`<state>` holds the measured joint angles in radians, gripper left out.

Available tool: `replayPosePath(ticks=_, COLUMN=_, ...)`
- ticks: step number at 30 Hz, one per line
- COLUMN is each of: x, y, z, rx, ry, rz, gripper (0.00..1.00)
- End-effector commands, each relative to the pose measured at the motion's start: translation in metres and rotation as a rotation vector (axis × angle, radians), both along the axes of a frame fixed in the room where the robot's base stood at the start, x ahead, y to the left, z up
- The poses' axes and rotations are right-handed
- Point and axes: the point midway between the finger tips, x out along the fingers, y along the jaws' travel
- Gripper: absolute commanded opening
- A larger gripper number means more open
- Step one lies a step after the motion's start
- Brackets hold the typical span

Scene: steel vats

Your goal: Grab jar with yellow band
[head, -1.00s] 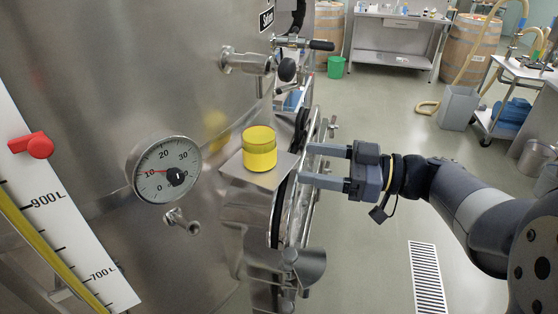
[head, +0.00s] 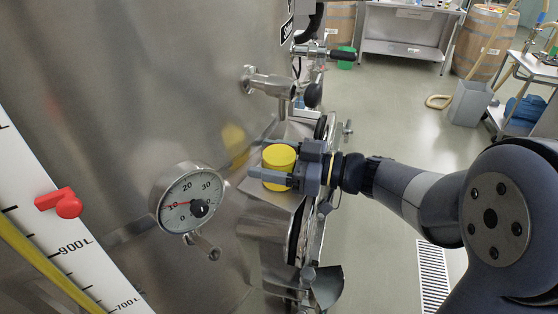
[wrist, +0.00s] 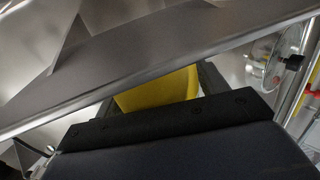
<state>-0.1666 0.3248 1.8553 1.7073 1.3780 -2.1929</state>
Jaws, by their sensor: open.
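The jar (head: 279,157) has a yellow lid and a yellow side, and stands upright on a small steel shelf (head: 270,191) fixed to the vat. My gripper (head: 260,166) is open, with one finger on the far side of the jar and one on the near side. The near finger covers part of the jar's lower side. I cannot tell whether either finger touches it. In the wrist view a yellow part of the jar (wrist: 158,92) shows beyond my gripper's dark body, partly hidden by a slanting steel edge.
The large steel vat (head: 140,80) fills the left, with a dial gauge (head: 187,198) left of the shelf and a valve (head: 268,84) above it. A red-marked level scale (head: 66,203) stands at far left.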

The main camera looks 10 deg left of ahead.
Motion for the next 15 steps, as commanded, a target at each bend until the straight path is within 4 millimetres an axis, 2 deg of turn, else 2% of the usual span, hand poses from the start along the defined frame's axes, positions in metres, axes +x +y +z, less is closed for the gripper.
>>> replayPosePath(ticks=7, x=0.0002, y=0.0009, z=-0.0005, rx=0.0, ry=-0.001, rz=0.0, gripper=0.68)
replayPosePath(ticks=15, x=0.0001, y=0.0007, z=-0.0004, rx=0.0, ry=-0.001, rz=0.0, gripper=0.45)
